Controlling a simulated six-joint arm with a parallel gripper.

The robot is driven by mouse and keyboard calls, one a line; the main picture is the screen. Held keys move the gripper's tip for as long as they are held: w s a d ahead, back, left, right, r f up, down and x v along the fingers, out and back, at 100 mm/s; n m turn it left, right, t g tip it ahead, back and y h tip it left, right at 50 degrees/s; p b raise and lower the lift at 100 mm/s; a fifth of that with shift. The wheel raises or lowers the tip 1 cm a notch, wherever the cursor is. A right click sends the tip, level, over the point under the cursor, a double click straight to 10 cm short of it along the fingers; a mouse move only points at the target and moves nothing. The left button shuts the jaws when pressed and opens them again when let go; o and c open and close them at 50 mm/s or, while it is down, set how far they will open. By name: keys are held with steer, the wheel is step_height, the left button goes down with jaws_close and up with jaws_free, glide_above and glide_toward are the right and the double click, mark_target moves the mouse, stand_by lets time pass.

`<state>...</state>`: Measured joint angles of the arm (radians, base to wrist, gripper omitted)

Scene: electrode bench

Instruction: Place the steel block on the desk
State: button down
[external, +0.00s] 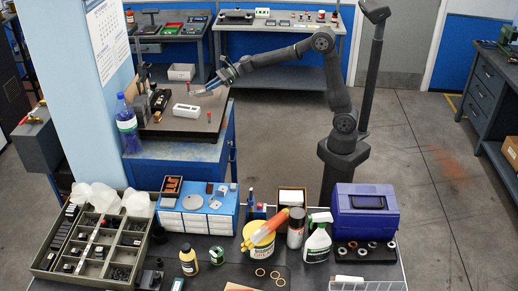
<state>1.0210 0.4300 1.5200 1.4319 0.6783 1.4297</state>
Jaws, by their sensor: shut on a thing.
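My gripper (214,83) hangs over the right part of the blue desk (190,150), with its jaws pointing left and down. It is shut on a small pale grey piece (199,91), which looks like the steel block, held above the desk's dark top board (205,131). The piece is small here, and its exact outline and the jaw contact are hard to make out. A white rectangular block with dark openings (186,112) lies on the board below the gripper, apart from it.
A blue spray bottle (126,125) stands at the desk's left, beside dark equipment (158,100). A thin red-topped post (209,118) stands at the board's right. A crowded workbench (300,275) fills the foreground. The board's front right part looks clear.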

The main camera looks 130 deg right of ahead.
mark_target(211, 95)
steer(key=shift+w+a+f, duration=0.15)
steer(key=shift+w+f, duration=0.2)
steer(key=shift+w, duration=0.3)
steer(key=shift+f, duration=2)
steer(key=shift+f, duration=0.2)
steer(key=c, duration=1.3)
jaws_free()
steer(key=shift+r, duration=0.1)
steer(key=shift+s+r, duration=0.15)
steer(key=v, duration=1.1)
steer(key=shift+o, duration=1.3)
steer(key=shift+s+a, duration=0.15)
steer(key=shift+s, duration=0.2)
